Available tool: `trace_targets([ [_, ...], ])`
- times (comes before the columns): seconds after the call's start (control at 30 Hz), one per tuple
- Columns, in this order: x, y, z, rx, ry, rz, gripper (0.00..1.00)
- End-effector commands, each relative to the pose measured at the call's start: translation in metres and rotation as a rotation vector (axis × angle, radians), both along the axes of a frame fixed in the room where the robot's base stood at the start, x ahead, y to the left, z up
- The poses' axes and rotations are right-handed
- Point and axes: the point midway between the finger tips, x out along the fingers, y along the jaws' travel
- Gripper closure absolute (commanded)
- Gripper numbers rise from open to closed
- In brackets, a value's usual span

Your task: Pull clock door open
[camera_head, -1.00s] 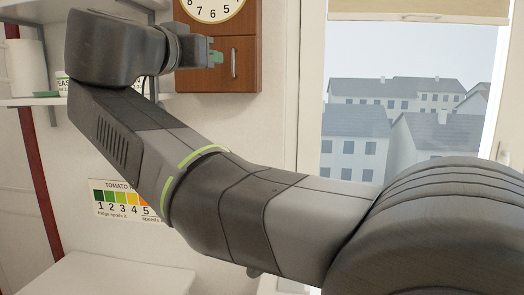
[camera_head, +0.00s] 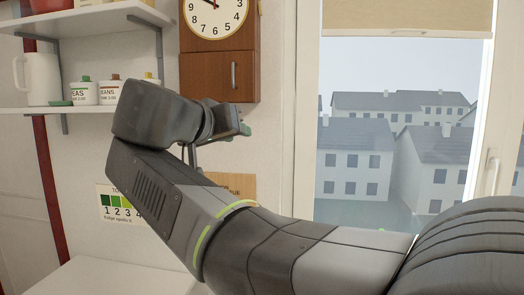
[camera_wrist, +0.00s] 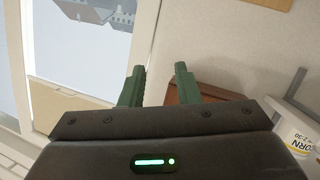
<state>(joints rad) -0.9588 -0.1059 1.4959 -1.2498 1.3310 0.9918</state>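The wall clock (camera_head: 188,42) is a brown wooden case with a white dial, high on the wall in the head view. Its lower door (camera_head: 205,76) has a vertical silver handle (camera_head: 233,75) near the right edge and looks shut. My gripper (camera_head: 243,129) appears just below the clock's bottom edge in the head view, apart from the handle. In the wrist view, the two green fingers of my gripper (camera_wrist: 159,76) stand apart with nothing between them. A brown wooden part (camera_wrist: 208,95), probably the clock, shows partly behind the right finger; the handle is not visible there.
A window (camera_head: 395,110) with a blind stands right of the clock. Shelves (camera_head: 85,18) with a white jug (camera_head: 40,78) and labelled canisters (camera_head: 84,92) are on the left. A tan board (camera_head: 232,184) hangs below, partly behind my arm.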

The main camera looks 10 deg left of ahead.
Motion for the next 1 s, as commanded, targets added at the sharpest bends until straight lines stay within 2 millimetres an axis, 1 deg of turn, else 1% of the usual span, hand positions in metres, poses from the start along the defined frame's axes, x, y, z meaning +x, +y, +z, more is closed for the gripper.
trace_targets([
  [0.03,0.002,-0.003,-0.007,-0.009,0.017,-0.003,0.71],
  [0.2,0.005,-0.010,-0.023,-0.029,0.060,-0.005,0.71],
  [0.33,0.006,-0.012,-0.028,-0.036,0.074,-0.006,0.71],
  [0.5,0.007,-0.013,-0.029,-0.037,0.076,-0.006,0.71],
  [0.77,0.006,-0.011,-0.026,-0.034,0.070,-0.005,0.71],
  [0.87,0.005,-0.008,-0.019,-0.025,0.052,-0.003,0.71],
  [1.0,0.000,0.001,0.000,0.000,0.002,0.003,0.71],
])
